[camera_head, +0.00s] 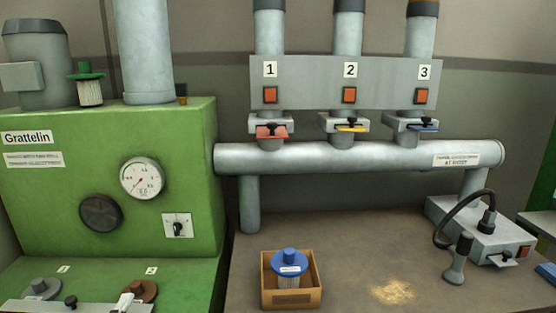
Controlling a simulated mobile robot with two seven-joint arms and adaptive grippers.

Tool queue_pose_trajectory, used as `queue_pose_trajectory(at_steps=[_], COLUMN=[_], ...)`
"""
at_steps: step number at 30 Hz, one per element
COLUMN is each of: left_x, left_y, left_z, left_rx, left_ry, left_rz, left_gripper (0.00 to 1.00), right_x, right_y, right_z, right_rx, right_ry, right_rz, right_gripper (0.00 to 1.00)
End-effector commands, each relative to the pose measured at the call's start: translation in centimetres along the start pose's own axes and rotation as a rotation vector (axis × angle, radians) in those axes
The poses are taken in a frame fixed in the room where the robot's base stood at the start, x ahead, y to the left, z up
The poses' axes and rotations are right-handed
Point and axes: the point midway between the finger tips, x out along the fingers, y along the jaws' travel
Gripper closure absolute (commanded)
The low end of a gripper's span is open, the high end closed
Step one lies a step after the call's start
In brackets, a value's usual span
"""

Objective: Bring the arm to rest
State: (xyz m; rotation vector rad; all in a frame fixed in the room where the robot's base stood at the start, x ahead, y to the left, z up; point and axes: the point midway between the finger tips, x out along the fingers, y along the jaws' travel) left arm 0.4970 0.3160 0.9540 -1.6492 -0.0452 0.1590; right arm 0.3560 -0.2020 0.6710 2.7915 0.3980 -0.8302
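Neither of my grippers shows in the head view, and no part of my arms can be made out. A cardboard box (292,298) stands on the brown bench top (350,235) at the bottom centre. In it stands a filter cartridge with a blue cap (289,259) and a pale ribbed body.
A green machine (60,215) with a gauge (142,178) fills the left. A grey horizontal pipe (350,157) runs behind the bench, below three numbered valves. A grey unit (485,235) with a black hose stands at right. Spilled granules (393,292) lie on the bench.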

Motion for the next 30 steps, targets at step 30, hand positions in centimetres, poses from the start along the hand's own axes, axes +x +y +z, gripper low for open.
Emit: queue_pose_trajectory(at_steps=[30], left_x=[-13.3], left_y=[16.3], left_z=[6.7], left_rx=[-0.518], left_ry=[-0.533], left_rz=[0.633], left_gripper=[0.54], right_x=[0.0], right_y=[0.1], right_z=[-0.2], right_rx=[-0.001], right_ry=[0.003], right_rz=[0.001], right_gripper=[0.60])
